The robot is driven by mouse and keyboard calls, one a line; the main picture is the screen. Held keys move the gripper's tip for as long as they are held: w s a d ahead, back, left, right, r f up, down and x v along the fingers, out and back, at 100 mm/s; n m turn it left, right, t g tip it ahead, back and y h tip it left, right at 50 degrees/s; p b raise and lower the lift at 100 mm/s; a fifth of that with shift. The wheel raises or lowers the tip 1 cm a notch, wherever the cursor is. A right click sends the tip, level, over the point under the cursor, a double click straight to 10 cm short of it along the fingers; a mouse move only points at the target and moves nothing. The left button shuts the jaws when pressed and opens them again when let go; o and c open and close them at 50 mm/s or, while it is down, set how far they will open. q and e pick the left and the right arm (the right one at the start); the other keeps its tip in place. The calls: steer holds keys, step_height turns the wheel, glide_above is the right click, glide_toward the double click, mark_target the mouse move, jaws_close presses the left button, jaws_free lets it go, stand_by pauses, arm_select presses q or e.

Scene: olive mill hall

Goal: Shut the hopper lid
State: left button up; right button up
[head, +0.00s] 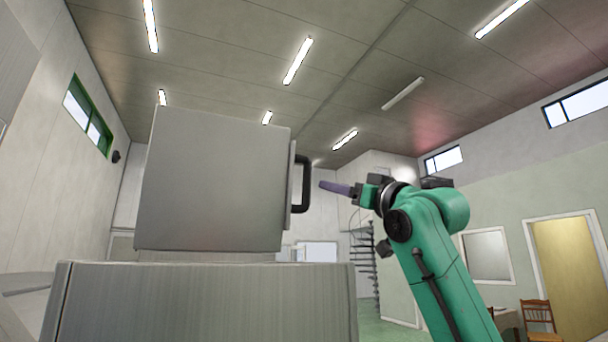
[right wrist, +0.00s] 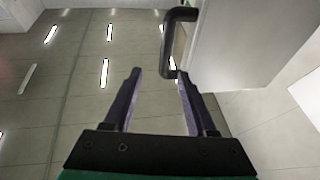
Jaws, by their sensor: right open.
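The hopper lid (head: 212,185) is a flat grey metal panel. It stands raised, nearly upright, above the grey hopper body (head: 205,305) in the head view. A dark bar handle (head: 304,184) sticks out from the lid's right side. My right gripper (head: 322,186) points left at the handle, a short way to its right. In the right wrist view my right gripper (right wrist: 160,72) is open with nothing between its fingers. The handle (right wrist: 178,42) shows just beyond the fingertips, nearer the right finger, and the lid (right wrist: 255,40) is behind it. My left gripper is not in view.
A spiral staircase (head: 364,255) stands in the background behind my right arm. A wooden chair (head: 538,314) is at the lower right, by a yellowish door (head: 570,262).

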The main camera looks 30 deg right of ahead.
mark_target(310, 183)
steer(key=p+x, duration=0.2)
steer(key=x, duration=0.1)
steer(key=a+p+x, duration=0.1)
steer(key=p+x, duration=0.1)
steer(key=x, duration=0.2)
steer(key=p+x, duration=0.2)
steer(key=x, duration=0.2)
steer(key=shift+w+a+f, duration=0.2)
steer(key=shift+w+a, duration=0.05)
steer(key=shift+a, duration=0.1)
steer(key=shift+d, duration=0.2)
steer(key=shift+s+d+f, duration=0.1)
steer(key=shift+s+d, duration=0.2)
steer(key=shift+c, duration=1.2)
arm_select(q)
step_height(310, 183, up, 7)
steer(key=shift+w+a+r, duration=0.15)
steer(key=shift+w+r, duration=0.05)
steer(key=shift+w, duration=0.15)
arm_select(e)
steer(key=shift+w+a, duration=0.1)
steer(key=shift+a, duration=0.1)
jaws_close()
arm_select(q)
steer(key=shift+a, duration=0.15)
